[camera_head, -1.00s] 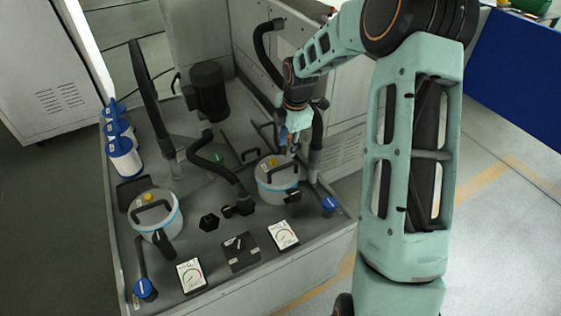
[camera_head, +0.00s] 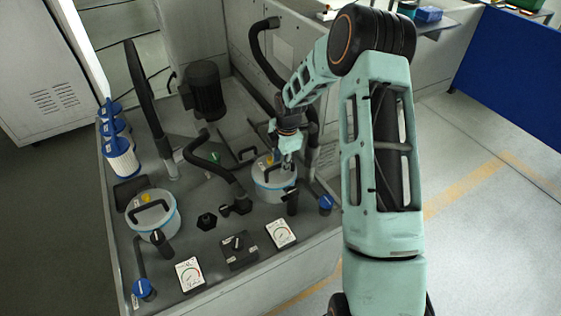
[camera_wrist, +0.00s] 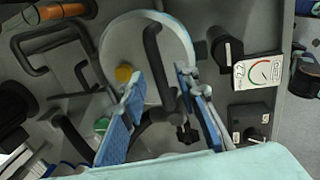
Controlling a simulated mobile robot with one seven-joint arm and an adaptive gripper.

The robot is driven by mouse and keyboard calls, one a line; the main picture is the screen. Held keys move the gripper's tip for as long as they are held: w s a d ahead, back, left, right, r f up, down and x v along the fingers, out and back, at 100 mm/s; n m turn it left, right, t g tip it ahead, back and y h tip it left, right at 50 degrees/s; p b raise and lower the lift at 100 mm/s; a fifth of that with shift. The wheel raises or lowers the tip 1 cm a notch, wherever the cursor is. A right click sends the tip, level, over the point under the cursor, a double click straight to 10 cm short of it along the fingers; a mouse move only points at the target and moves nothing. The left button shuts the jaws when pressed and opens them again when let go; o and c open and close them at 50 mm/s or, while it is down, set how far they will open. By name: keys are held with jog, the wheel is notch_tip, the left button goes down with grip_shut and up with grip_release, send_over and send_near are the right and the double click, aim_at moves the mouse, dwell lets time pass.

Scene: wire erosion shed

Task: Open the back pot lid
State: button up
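Two round grey pots with light-blue rims stand on the bench in the head view. One pot (camera_head: 262,190) is at the right, the other (camera_head: 170,222) at the front left. Each lid has a black bar handle and a yellow knob. I cannot tell for certain which is the back pot. My gripper (camera_head: 287,160) points down over the right pot's lid and hides part of it. In the wrist view my gripper (camera_wrist: 163,108) is open, its blue-padded fingers apart. The lid's black handle (camera_wrist: 154,62) runs between them; I see no clear contact. The lid's yellow knob (camera_wrist: 123,73) lies left of the handle.
A black hose (camera_head: 208,158) curves left of the right pot. A dark motor (camera_head: 203,92) stands behind. White dial gauges (camera_head: 281,233) and a switch box (camera_head: 238,250) lie in front. Blue-topped filters (camera_head: 122,158) stand at the left edge.

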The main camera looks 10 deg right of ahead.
grip_shut()
